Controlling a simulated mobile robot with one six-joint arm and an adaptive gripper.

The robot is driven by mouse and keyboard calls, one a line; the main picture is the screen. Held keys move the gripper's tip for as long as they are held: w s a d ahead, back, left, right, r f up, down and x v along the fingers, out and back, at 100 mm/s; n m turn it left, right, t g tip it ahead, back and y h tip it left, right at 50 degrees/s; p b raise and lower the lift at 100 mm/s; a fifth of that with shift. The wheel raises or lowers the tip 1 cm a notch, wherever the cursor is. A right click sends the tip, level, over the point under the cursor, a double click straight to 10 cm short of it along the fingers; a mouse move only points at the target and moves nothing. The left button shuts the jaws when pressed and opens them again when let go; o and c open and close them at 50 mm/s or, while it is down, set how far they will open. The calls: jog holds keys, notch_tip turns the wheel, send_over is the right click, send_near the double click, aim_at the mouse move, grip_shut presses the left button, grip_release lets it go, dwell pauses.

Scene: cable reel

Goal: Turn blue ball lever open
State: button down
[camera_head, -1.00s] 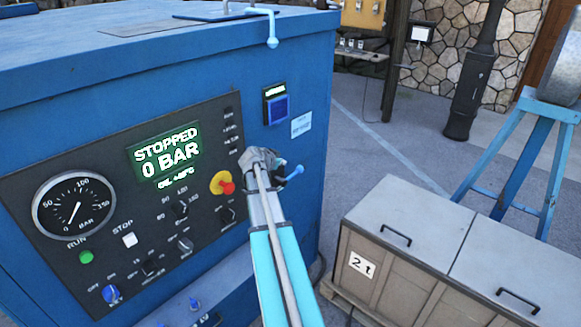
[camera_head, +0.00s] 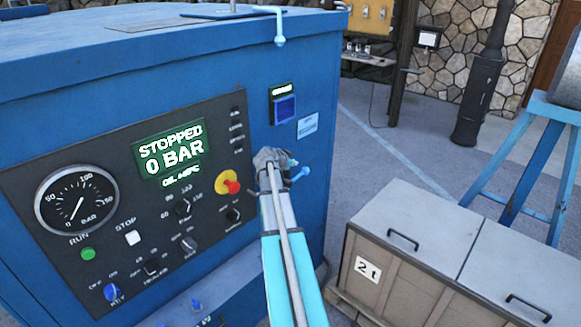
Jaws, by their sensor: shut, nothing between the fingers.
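A light blue lever with a rounded end (camera_head: 301,174) sticks out to the right from behind my gripper, low on the right part of the blue cabinet's front. Its inner end and pivot are hidden. My gripper (camera_head: 271,158) is in front of the cabinet, right of the black panel and just left of the lever's visible end. It is shut and appears empty; its fingertips are seen from behind, and I cannot tell whether they touch the lever. A second light blue handle (camera_head: 279,32) with a rounded end hangs over the cabinet's top front edge.
The cabinet's panel (camera_head: 130,185) reads STOPPED, 0 BAR. A yellow and red button (camera_head: 228,183) is close to the left of my gripper. Crates (camera_head: 420,225) stand at the right, with a blue stand (camera_head: 525,165) behind. Paved floor lies between cabinet and crates.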

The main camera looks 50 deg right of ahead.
aim_at(303, 171)
jog(key=shift+w+d+f+b, duration=0.2)
jog(key=shift+d+f+b, duration=0.75)
jog(key=shift+f, duration=0.15)
jog(key=shift+w+d+f+b, duration=0.2)
jog(key=shift+d+f+b, duration=0.6)
jog(key=shift+f+b, duration=0.25)
jog(key=shift+w+d+f+b, duration=0.2)
jog(key=shift+d+f+b, duration=0.7)
jog(key=shift+f, duration=0.2)
jog(key=shift+d+f+b, duration=0.55)
jog(key=shift+f+b, duration=0.35)
jog(key=shift+r, duration=0.2)
